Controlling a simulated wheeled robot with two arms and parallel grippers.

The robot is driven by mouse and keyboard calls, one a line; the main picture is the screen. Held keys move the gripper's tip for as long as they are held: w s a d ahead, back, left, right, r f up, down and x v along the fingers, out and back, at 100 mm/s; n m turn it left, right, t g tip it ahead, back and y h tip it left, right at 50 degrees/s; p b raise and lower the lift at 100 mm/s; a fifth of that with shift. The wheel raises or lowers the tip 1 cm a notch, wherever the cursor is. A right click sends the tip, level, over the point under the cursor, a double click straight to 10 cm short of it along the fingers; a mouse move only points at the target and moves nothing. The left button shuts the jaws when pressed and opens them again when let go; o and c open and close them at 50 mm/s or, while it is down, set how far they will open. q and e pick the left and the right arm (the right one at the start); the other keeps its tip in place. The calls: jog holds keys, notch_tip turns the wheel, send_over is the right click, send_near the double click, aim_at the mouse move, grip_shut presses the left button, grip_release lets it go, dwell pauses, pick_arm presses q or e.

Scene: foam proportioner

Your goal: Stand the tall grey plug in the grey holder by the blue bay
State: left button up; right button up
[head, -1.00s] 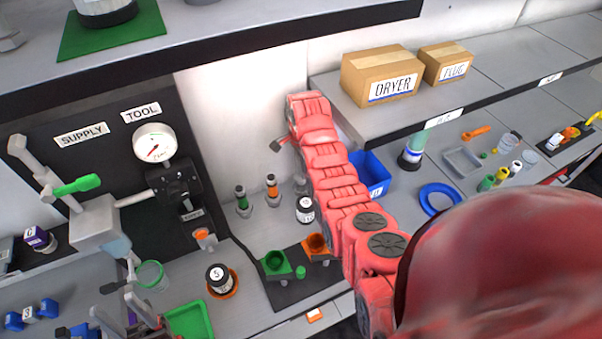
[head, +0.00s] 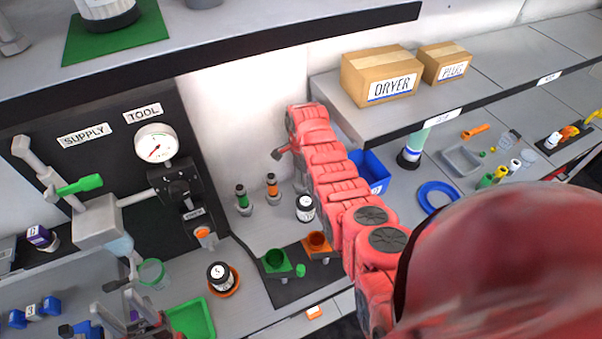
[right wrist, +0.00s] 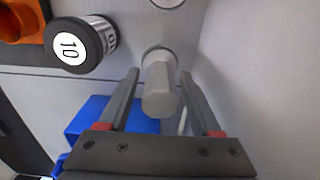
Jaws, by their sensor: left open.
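The tall grey plug (right wrist: 159,92) shows in the right wrist view. Its faceted end points toward the camera, and its far end meets a round grey collar (right wrist: 158,54); I cannot tell how they join. My right gripper (right wrist: 160,76) is open, with one finger on each side of the plug and narrow gaps visible. In the head view my right arm mostly hides that spot, and one finger (head: 277,153) shows. The blue bay (head: 370,172) is right of my arm. My left gripper (head: 130,322) is open and empty at the lower left, partly cut off by the frame.
A white jar with a black lid (head: 305,208), marked 10 in the wrist view (right wrist: 82,45), stands close to the plug. A shelf (head: 450,120) with boxes overhangs at right.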

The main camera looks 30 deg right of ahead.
jog(key=shift+r+p, duration=0.55)
notch_tip(320, 180, up, 6)
jog(key=b, duration=0.3)
notch_tip(320, 180, up, 4)
jog(key=p, duration=0.3)
jog(key=shift+r, duration=0.25)
jog(key=shift+s+r+p, duration=0.1)
jog(key=shift+r+p, duration=0.55)
jog(key=shift+p, duration=0.15)
jog(key=shift+f, duration=0.1)
